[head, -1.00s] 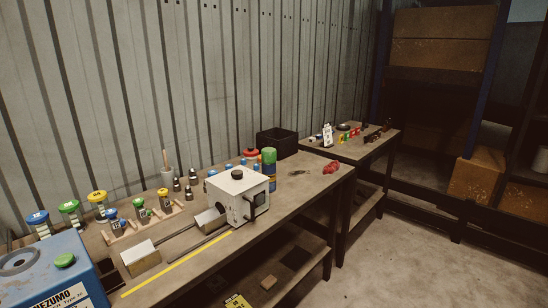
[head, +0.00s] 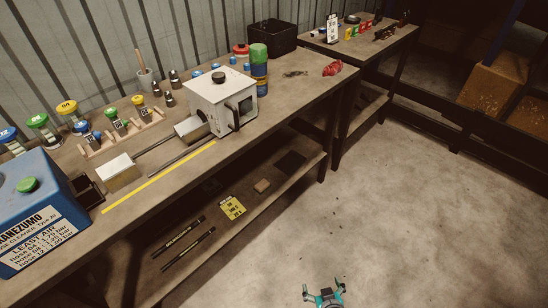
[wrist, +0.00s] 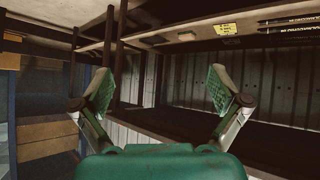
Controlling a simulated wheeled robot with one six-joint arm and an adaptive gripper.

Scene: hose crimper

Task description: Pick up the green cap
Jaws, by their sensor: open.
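Several green caps or lids show in the head view. One green cap (head: 28,184) sits on top of the blue hose cleaner box at the left. A green-lidded container (head: 37,121) stands behind that box, and a smaller green-topped piece (head: 111,112) is in the wooden rack. A green cylinder (head: 258,52) tops a stack beside the white machine. I cannot tell which is meant. My gripper (head: 324,297) is low over the floor at the bottom, away from the bench. In the wrist view my gripper (wrist: 161,90) is open, with nothing between its fingers.
The workbench (head: 240,150) holds the white crimping machine (head: 221,102), blue cleaner box (head: 38,215) and black bin (head: 271,36). Its lower shelf carries a yellow card (head: 232,207) and dark rods. A second table (head: 365,45) stands behind. The concrete floor (head: 410,200) at right is clear.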

